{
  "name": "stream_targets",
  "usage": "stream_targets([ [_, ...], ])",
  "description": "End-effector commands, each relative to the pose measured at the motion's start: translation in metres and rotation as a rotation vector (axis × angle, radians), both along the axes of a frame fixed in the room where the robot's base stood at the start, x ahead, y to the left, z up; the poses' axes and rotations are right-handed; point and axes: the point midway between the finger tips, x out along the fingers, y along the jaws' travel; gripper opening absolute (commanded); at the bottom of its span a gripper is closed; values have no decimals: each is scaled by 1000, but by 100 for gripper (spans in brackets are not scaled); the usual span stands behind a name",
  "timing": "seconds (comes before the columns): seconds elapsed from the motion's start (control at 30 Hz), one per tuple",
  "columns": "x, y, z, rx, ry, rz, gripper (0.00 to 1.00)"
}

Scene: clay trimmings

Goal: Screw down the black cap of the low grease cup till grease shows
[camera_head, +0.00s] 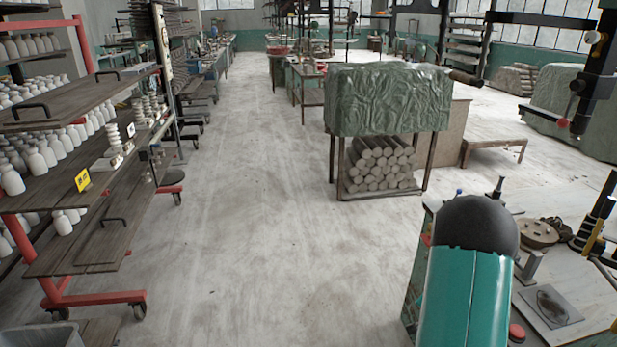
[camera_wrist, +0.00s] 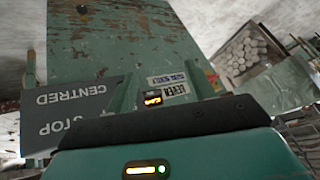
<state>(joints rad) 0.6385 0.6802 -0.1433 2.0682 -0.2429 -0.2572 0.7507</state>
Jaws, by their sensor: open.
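I cannot make out the low grease cup, its black cap or any grease in either view. In the wrist view the teal body of my gripper (camera_wrist: 160,152) fills the bottom behind a dark edge. A small black piece with an orange marking (camera_wrist: 152,99) sits beside a pale label reading LEVER (camera_wrist: 167,84). A dark plate (camera_wrist: 75,115) bears upside-down words, STOP and CENTRED.
My teal arm covers much of the worktop at right in the head view. A metal plate with a dark oval (camera_head: 551,306), a round brown disc (camera_head: 536,233) and a red button (camera_head: 516,332) lie there. A pottery rack (camera_head: 85,190) stands left; the middle floor (camera_head: 270,220) is clear.

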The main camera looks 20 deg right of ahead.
Motion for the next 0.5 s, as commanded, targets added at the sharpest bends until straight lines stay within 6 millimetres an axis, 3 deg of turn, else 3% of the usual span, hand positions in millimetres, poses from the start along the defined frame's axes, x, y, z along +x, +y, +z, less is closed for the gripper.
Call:
stream_targets([
  [0.03, 12, 14, 26, -11, 3, 36, 54],
  [0.23, 33, 75, 105, -35, 51, 180, 54],
  [0.5, 31, 170, 198, -64, 106, 393, 54],
])
